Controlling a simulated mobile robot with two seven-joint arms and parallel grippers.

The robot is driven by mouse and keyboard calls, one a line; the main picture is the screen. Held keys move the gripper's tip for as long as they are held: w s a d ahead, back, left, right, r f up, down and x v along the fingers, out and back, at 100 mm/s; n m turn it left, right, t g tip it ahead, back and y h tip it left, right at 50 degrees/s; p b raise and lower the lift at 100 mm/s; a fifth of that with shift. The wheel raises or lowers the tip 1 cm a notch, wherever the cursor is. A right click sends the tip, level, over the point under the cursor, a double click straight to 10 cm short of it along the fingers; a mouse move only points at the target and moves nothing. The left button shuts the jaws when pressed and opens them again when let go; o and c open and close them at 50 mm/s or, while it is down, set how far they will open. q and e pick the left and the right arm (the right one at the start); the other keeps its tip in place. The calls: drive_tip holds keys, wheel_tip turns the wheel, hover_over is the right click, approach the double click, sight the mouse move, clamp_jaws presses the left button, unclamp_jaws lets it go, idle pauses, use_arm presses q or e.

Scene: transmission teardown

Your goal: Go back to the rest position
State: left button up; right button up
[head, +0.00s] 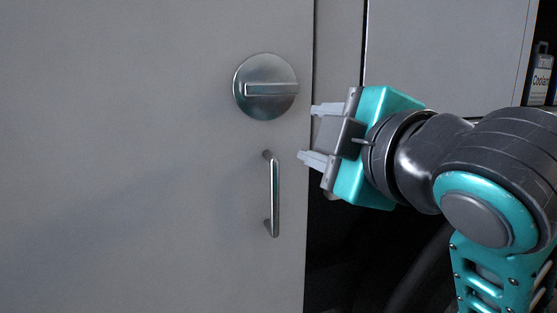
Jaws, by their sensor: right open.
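My right gripper (312,133) is in the middle right of the head view. Its two light grey fingers point left and are spread apart, with nothing between them. The fingertips are to the right of a round metal knob (265,87) and a vertical bar handle (274,194) on a grey door (130,160). I see no clear contact between the fingers and either one, though the exact distance to the door cannot be told. My right arm comes in from the right edge. My left gripper is not in view.
The grey door fills the left half. A dark opening (345,245) lies right of its edge, below and behind my right gripper. Another grey panel (445,50) is at the upper right. A bottle labelled "Coolant" (541,78) stands at the far right edge.

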drive_tip(key=w+d+f+m+g+h+p, duration=0.1)
drive_tip(key=w+d+f+m, duration=0.15)
drive_tip(key=f, duration=0.65)
drive_tip(key=w+d+f+m+g+p, duration=0.15)
drive_tip(key=f+m, duration=0.25)
drive_tip(key=f, duration=0.5)
drive_tip(key=w+d+f+m+h+p, duration=0.15)
drive_tip(key=f+m, duration=0.25)
drive_tip(key=f, duration=0.5)
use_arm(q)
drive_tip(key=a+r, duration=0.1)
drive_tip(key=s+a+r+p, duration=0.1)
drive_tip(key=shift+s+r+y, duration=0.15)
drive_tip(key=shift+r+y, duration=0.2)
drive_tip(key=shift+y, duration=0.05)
use_arm(e)
drive_tip(key=s+d+f+m+g+h, duration=0.1)
drive_tip(key=s+d+f+m, duration=0.1)
drive_tip(key=s+f, duration=0.6)
drive_tip(key=s+d+f+m+g, duration=0.1)
drive_tip(key=s+d+f+m, duration=0.2)
drive_tip(key=s+f, duration=0.6)
wheel_tip(320, 180, down, 5)
drive_tip(key=shift+s+d+r+h, duration=0.2)
drive_tip(key=shift+d+h, duration=0.15)
drive_tip(key=shift+d, duration=0.45)
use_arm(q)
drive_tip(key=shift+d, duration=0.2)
use_arm(e)
drive_tip(key=shift+c, duration=0.3)
